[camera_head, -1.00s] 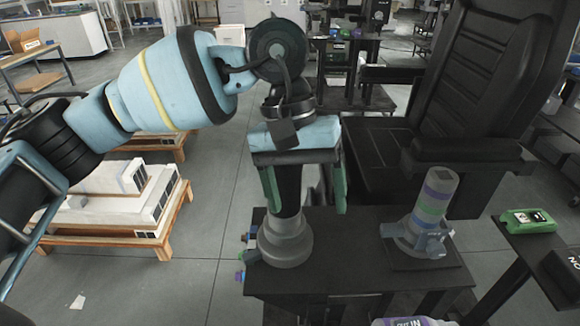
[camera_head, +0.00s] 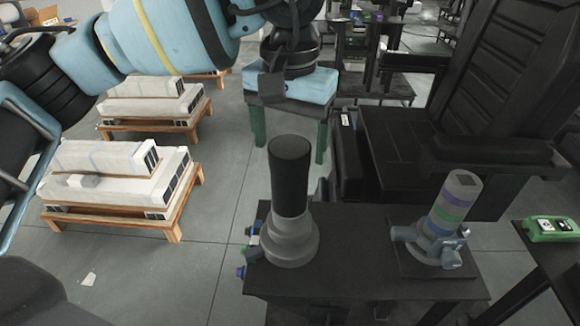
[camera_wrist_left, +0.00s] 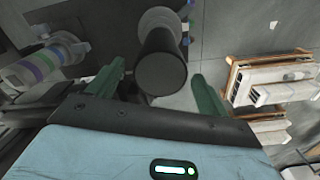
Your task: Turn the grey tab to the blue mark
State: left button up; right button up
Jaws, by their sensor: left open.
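A black upright cylinder (camera_head: 289,180) stands on a round grey base (camera_head: 291,243) at the left of a dark table. Small coloured marks (camera_head: 247,252), blue among them, sit at the table's left edge beside the base. A grey tab cannot be told apart clearly there. My left gripper (camera_head: 290,143) is open, with green fingers, above the cylinder's top and apart from it. In the left wrist view the cylinder (camera_wrist_left: 160,72) shows end-on between the open fingers. My right gripper is not in view.
A banded column (camera_head: 452,204) in grey clamps stands at the right of the table (camera_head: 350,270). A black seat-like structure (camera_head: 430,140) rises behind. Pallets with white boxes (camera_head: 120,170) stand on the floor at left. A green box (camera_head: 550,229) is at far right.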

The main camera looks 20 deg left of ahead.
aim_at(290, 170)
pick_arm(q)
notch_tip(290, 170, down, 6)
jog(key=shift+w+f, duration=0.1)
jog(key=shift+f, duration=0.15)
jog(key=shift+c, duration=0.5)
jog(key=c, duration=1.3)
